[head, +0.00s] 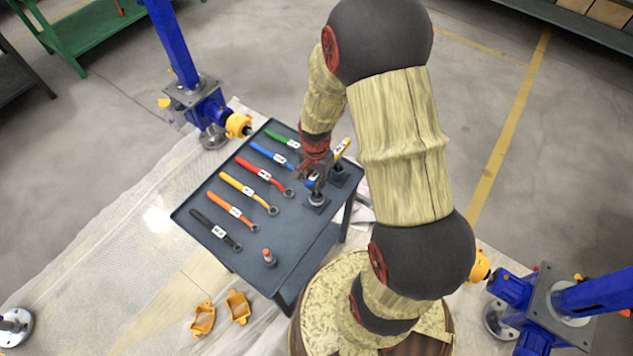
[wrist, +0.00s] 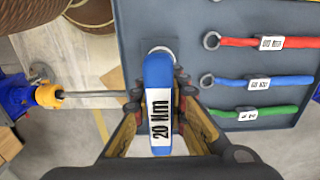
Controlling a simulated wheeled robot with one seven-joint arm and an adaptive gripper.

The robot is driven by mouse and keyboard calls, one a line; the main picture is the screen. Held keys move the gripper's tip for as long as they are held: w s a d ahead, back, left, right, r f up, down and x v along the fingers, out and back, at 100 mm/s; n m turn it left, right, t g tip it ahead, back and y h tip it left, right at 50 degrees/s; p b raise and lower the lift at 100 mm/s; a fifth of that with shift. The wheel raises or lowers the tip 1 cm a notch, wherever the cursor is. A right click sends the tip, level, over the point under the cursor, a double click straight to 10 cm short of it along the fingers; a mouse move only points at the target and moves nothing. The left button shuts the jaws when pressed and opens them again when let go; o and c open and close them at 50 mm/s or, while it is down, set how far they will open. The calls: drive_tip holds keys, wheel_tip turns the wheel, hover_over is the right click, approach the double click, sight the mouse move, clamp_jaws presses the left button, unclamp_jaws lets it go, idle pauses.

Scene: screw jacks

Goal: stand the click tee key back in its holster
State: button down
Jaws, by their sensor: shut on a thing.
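The click tee key has a blue handle with a white "20 Nm" label; in the wrist view the key (wrist: 158,75) runs lengthwise between my fingers. In the head view a bit of its blue (head: 311,182) shows below my gripper (head: 315,174). My gripper is shut on it, above the right side of the dark table. A dark holster (head: 318,200) on a square base stands right below the key. A pale ring (wrist: 160,50) shows past the key's far end in the wrist view. Whether the key's lower end is inside the holster is hidden.
A second holder (head: 338,172) with a yellow-handled tool (head: 342,150) stands close behind. Blue screw jacks (head: 205,100) stand at both sides.

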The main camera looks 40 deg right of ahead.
drive_tip(key=shift+f+b, duration=0.4)
drive_tip(key=shift+f, duration=0.35)
drive_tip(key=c, duration=1.7)
unclamp_jaws()
wheel_tip(320, 180, up, 12)
drive_tip(key=shift+r, duration=0.1)
